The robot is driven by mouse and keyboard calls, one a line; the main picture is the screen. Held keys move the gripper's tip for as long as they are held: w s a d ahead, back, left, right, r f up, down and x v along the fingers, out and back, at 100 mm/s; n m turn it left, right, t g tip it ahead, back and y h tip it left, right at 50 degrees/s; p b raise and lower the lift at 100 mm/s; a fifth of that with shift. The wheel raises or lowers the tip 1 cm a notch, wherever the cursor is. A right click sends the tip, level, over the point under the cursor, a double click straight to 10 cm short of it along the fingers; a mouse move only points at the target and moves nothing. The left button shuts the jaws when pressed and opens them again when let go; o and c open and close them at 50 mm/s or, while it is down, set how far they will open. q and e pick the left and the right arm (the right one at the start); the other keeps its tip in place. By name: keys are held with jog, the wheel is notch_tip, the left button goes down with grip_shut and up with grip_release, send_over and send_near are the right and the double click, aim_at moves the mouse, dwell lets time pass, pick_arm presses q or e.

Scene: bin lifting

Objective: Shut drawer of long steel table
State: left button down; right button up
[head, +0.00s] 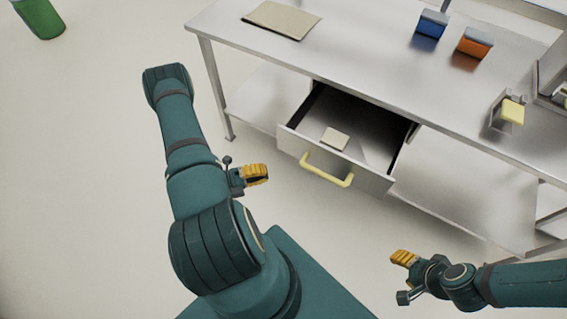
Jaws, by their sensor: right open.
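The long steel table (345,50) runs across the upper right. Its drawer (290,143) is pulled out toward me, with a pale flat block (335,139) inside. The drawer front has a yellow bar handle (327,175). My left gripper (256,174) is left of the drawer front, apart from it and the handle; its finger gap cannot be made out. My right gripper (404,260) is open and empty, below and right of the handle, apart from the drawer.
On the tabletop are a beige folder (281,19), a blue box (428,28), an orange box (474,46) and a yellow-topped item (512,110). A lower shelf (440,185) runs under the table. A green bin (40,17) stands at the far left. The floor before the drawer is clear.

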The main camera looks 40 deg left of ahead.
pick_arm(q)
send_near(309, 155)
jog(key=w+d, duration=0.1)
jog(key=d, duration=0.3)
jog(key=w, duration=0.3)
jog(key=shift+w+a, duration=0.15)
jog(key=shift+w, duration=0.2)
jog(key=shift+w+a, duration=0.15)
jog(key=shift+w, duration=0.25)
pick_arm(e)
jog(key=shift+f, duration=0.25)
pick_arm(q)
jog(key=shift+b, duration=0.3)
